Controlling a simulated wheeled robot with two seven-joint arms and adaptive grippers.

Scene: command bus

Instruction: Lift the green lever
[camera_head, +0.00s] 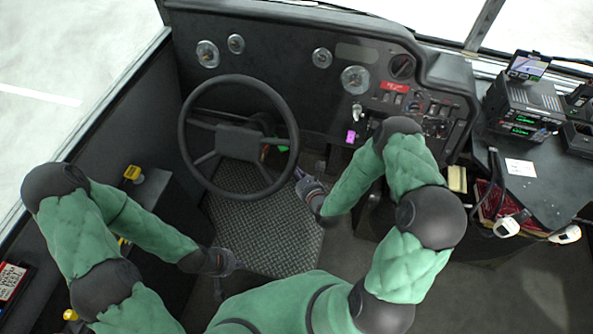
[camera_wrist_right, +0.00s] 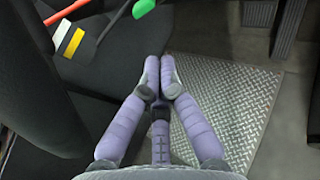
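The green lever (camera_head: 284,148) is a small green spot behind the right side of the steering wheel in the head view. In the right wrist view its green end (camera_wrist_right: 143,8) shows at the top edge. My right gripper (camera_head: 299,174) is right of and below the wheel, apart from the lever. In its wrist view the purple fingertips (camera_wrist_right: 160,62) come together with nothing between them. My left gripper (camera_head: 238,264) hangs low over the floor, away from the lever; its fingers are too small and dark to judge.
The steering wheel (camera_head: 182,130) stands just left of the lever. A red stalk (camera_wrist_right: 103,8) and a yellow-and-white block (camera_wrist_right: 70,40) are near it. The dashboard (camera_head: 290,85) closes off the back. The ribbed floor plate (camera_head: 265,225) is clear.

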